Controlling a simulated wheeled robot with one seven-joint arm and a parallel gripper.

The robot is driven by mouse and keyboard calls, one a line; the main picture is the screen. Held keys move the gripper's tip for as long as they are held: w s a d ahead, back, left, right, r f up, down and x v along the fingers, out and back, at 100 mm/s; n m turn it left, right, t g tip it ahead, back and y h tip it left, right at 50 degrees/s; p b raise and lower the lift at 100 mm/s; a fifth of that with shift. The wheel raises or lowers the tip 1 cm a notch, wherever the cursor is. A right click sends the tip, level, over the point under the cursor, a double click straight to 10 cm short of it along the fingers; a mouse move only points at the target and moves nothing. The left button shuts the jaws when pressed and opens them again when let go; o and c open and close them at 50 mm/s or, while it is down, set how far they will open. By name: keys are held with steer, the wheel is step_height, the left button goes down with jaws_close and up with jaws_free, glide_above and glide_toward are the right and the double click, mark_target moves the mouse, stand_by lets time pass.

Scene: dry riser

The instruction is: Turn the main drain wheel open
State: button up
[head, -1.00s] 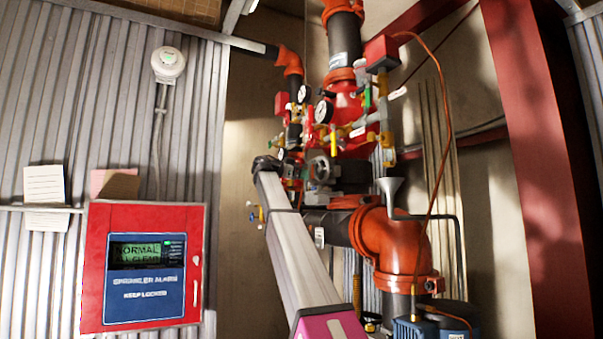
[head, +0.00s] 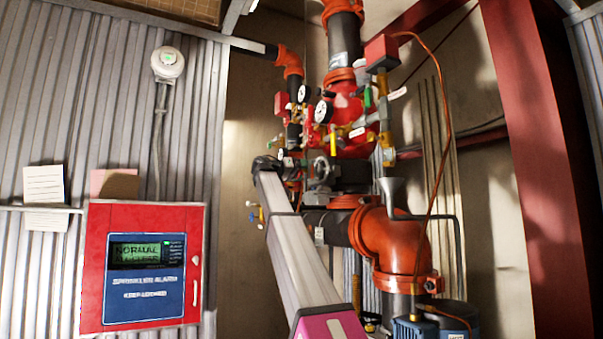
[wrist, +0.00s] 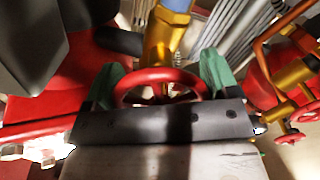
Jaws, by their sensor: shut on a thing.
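A red handwheel (wrist: 190,78) on a brass valve body (wrist: 165,40) is in the middle of the wrist view. My gripper (wrist: 162,78) has its two green fingertips on opposite sides of the wheel rim and is shut on it. The lower part of the wheel is hidden behind the dark gripper body. In the head view my arm reaches up to the riser's valves, and its end covers my gripper and this wheel. I cannot read the wheel's turn angle.
A grey handwheel (head: 322,168), gauges (head: 323,111) and a large orange pipe elbow (head: 392,240) crowd the space right of my arm. A red alarm panel (head: 97,270) is at the left. Smaller red wheels (wrist: 291,138) show at the right of the wrist view.

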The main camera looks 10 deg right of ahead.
steer(key=n, duration=2.3)
steer(key=shift+r+n, duration=0.15)
steer(key=shift+n, duration=0.25)
steer(key=o, duration=0.8)
steer(key=shift+a, duration=0.15)
steer(key=v, duration=1)
steer(key=shift+s+a, duration=0.15)
steer(key=shift+a, duration=0.1)
